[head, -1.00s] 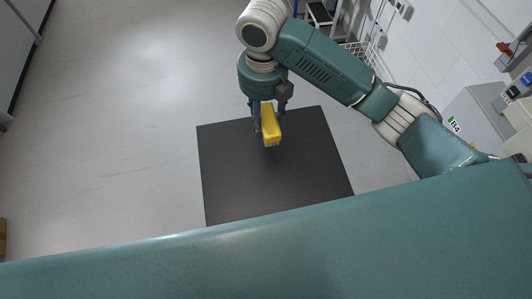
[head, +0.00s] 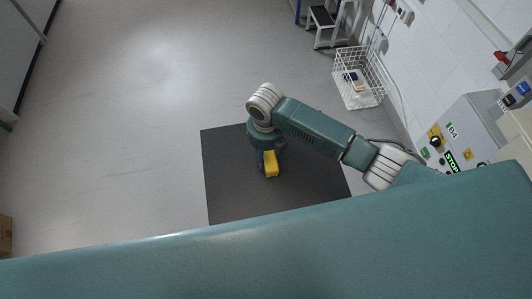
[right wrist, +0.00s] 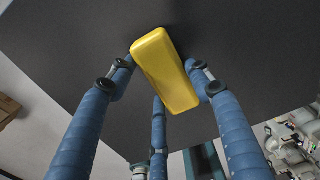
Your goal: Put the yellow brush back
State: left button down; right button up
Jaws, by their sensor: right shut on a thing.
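The yellow brush (head: 271,164) is in my right gripper (head: 268,158) in the head view, over the dark mat (head: 225,190). In the right wrist view the brush (right wrist: 165,70) shows as a yellow block lying slantwise between the blue fingers of the right gripper (right wrist: 163,85), with the dark mat (right wrist: 80,40) behind it. The fingers are shut on it. I cannot tell whether the brush touches the mat. My left gripper is not in view.
A white wire basket (head: 360,78) with a few items stands by the right wall. A step stool (head: 325,25) is behind it. A grey machine (head: 465,130) with a green STOP label stands at the right. A cardboard box (head: 5,236) is at the left edge. The floor left of the mat is clear.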

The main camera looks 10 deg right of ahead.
aim_at(266, 156)
jog(key=o, duration=1)
jog(key=shift+f, duration=0.1)
notch_tip(266, 156, up, 12)
jog(key=b, duration=0.2)
jog(key=shift+s, duration=0.1)
